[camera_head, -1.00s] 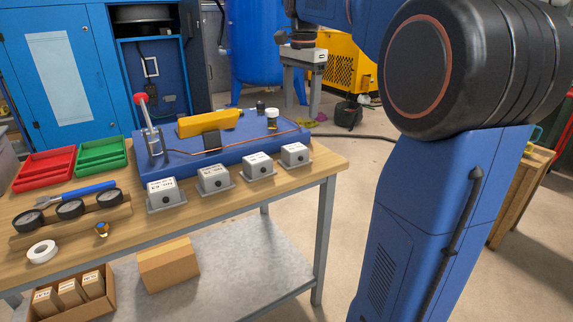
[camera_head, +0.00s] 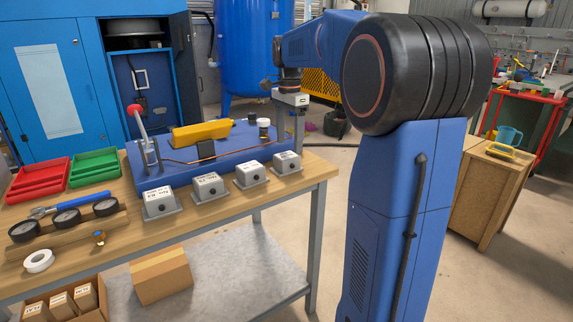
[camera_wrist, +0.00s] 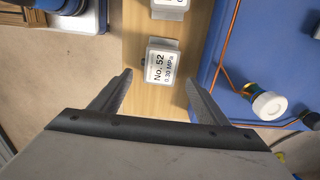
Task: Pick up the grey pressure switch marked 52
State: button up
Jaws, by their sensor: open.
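The grey pressure switch marked 52 (camera_wrist: 163,66) shows in the wrist view, with its white label reading "No. 52" sideways. It stands on the wooden bench top as the end one of a row. In the head view it appears to be the rightmost grey switch (camera_head: 287,163), where its label is too small to read. My gripper (camera_wrist: 160,80) is open and empty. Its two fingers show left and right of the switch in the wrist view, with the switch beyond the fingertips and apparently not touched. In the head view my wrist hangs above the bench's right end; the fingertips are not clear there.
Several similar grey switches, including one (camera_head: 250,175) to its left, line the bench front. Behind them is a blue base plate (camera_head: 185,170) with a copper pipe and a white-capped fitting (camera_wrist: 268,105). Red (camera_head: 38,178) and green (camera_head: 95,167) trays stand at left.

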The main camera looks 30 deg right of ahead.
aim_at(287, 155)
notch_tip(287, 155, down, 2)
jog(key=f, duration=0.2)
jog(key=a+f, duration=0.1)
jog(key=shift+f, duration=1.05)
jog(key=shift+c, duration=0.4)
jog(key=c, duration=1.3)
jog(key=shift+r, duration=0.15)
